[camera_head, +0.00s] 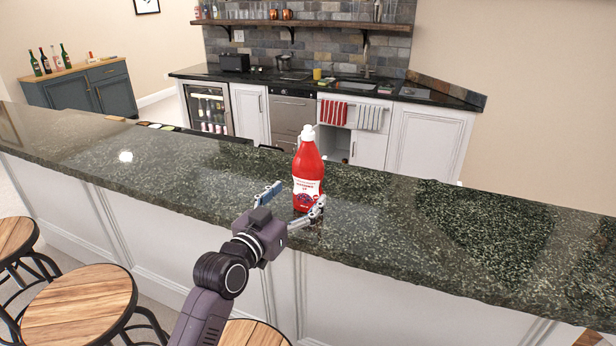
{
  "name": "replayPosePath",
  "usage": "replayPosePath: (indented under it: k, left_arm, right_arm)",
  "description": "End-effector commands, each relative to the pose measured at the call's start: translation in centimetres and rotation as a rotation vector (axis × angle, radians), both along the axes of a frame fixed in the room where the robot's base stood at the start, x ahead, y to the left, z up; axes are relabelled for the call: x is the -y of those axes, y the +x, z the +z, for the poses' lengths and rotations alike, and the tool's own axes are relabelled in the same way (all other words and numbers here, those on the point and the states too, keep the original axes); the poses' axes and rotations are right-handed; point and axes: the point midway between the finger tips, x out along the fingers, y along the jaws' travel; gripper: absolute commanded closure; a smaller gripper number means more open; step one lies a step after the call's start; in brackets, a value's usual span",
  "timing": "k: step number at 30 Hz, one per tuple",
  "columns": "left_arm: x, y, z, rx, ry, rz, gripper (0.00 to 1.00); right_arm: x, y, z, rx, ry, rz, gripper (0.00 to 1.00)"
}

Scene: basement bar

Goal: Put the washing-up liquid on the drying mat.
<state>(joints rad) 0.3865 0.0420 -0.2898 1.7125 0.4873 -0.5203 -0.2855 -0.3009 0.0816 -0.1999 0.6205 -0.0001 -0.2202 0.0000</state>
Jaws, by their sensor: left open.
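A red bottle (307,166) with a white cap and a white label, which looks like the washing-up liquid, stands upright on the dark speckled bar counter (160,165). My left gripper (298,197) is open at the lower part of the bottle. One finger is to the left of the bottle, with a gap. The other overlaps the bottle's lower right edge; I cannot tell whether it touches. A flat greyish patch (414,93) lies on the back counter right of the sink; I cannot tell whether it is the drying mat. My right gripper is not in view.
Wooden stools (80,305) stand on the near side of the bar. The back counter (450,98) holds a sink (356,86), a yellow cup (317,74) and a black toaster (235,62). The bar top is mostly clear on both sides of the bottle.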

Motion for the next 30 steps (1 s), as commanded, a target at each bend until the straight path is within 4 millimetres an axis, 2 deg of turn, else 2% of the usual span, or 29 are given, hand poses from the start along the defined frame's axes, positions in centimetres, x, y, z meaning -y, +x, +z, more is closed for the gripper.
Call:
replayPosePath:
  k: [2, 7, 17, 30]
  left_arm:
    - [0.4, 1.1, 0.6, -0.001, 0.0, 0.0, 0.24]
    - [1.2, 2.6, 0.4, 0.0, -0.001, 0.0, 0.24]
    - [1.4, 3.0, 0.2, 0.0, 0.001, 0.001, 0.25]
    - [1.3, 3.0, 0.2, 0.0, 0.001, 0.001, 0.73]
  right_arm:
    - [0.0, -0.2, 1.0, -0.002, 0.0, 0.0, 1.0]
    - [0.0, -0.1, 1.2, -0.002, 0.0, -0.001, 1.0]
    - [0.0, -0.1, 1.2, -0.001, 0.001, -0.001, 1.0]
    - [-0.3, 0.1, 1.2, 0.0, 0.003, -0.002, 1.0]
